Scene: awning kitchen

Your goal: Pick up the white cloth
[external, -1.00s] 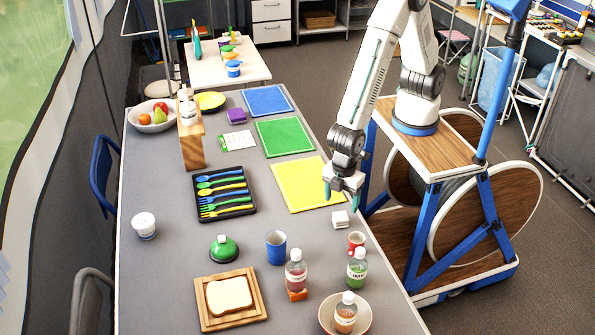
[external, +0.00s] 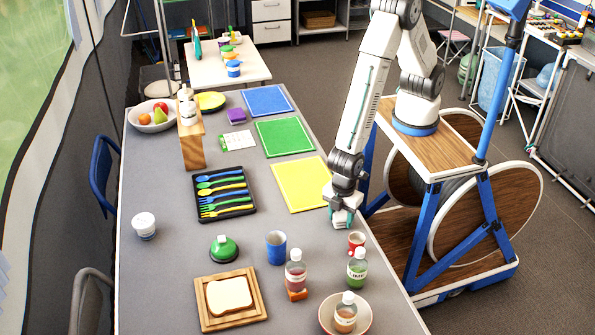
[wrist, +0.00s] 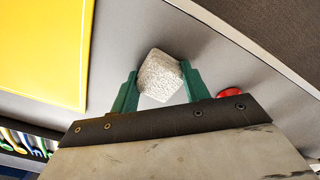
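The white cloth (wrist: 160,76) is a small, folded, textured block on the grey table. In the wrist view it lies between the two green fingers of my gripper (wrist: 159,84). The fingers stand apart on either side of it, close to its edges; whether they touch it is not clear. In the external view the cloth (external: 341,224) shows just below my gripper (external: 343,212), near the table's right edge, and is partly covered by it.
The yellow mat (external: 300,184) lies to the left and behind. A green-labelled bottle (external: 357,268), a blue cup (external: 276,248) and a bowl (external: 367,322) stand nearer the front.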

